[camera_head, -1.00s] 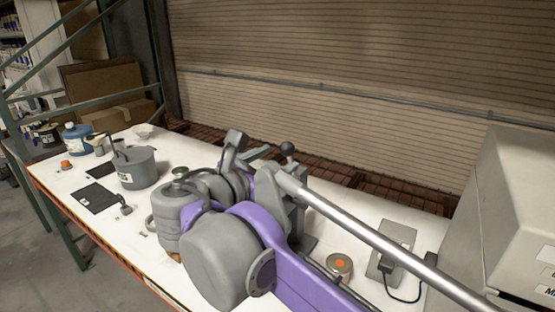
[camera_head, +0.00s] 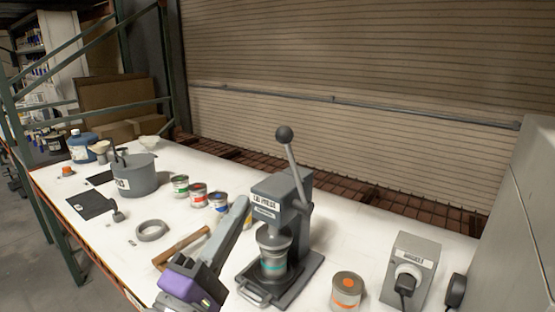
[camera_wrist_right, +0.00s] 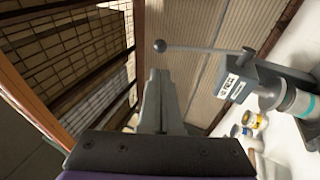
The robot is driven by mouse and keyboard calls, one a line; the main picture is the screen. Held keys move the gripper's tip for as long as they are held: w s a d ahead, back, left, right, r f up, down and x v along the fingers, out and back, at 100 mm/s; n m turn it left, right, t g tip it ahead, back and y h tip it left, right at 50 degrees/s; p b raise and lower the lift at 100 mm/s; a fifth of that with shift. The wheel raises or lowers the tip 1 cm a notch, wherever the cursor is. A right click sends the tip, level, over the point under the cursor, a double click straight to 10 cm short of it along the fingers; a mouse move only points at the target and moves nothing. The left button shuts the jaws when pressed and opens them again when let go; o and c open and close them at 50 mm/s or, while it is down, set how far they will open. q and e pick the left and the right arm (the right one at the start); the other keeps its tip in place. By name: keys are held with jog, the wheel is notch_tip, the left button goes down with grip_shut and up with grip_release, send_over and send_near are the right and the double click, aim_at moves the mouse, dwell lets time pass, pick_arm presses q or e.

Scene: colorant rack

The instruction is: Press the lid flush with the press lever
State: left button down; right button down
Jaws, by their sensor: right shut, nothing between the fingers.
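The grey can press (camera_head: 270,193) stands on the white bench with its lever (camera_head: 294,170) raised and tilted, a dark ball knob (camera_head: 284,133) on top. A can with a teal-marked label (camera_head: 273,266) stands on the press base, under the press head. Its lid is too small to judge as flush or raised. My right gripper (camera_head: 240,206) is left of the press, apart from it, with fingers shut and empty. In the right wrist view, the shut fingers (camera_wrist_right: 160,75) point towards the ball knob (camera_wrist_right: 160,46), with a gap between. My left gripper is out of view.
A can with an orange dot (camera_head: 346,290) and a grey box device (camera_head: 411,262) stand right of the press. Several small cans (camera_head: 198,193), a grey ring (camera_head: 151,230), a wooden-handled tool (camera_head: 181,247) and a grey pot (camera_head: 135,177) are to the left. The bench behind the press is clear.

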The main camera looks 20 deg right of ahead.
aim_at(286, 134)
jog(key=x, duration=1.3)
jog(key=shift+f, duration=0.1)
jog(key=shift+p, duration=0.3)
jog(key=w+d+r+g+p, duration=0.1)
jog(key=p, duration=0.2)
jog(key=w+d+r+g+y+p, duration=0.1)
jog(key=d+r+p, duration=0.1)
jog(key=shift+w+m+p, duration=0.2)
jog(key=shift+m+p, duration=0.1)
jog(key=shift+p, duration=0.1)
jog(key=shift+f, duration=0.15)
jog(key=shift+s, duration=0.1)
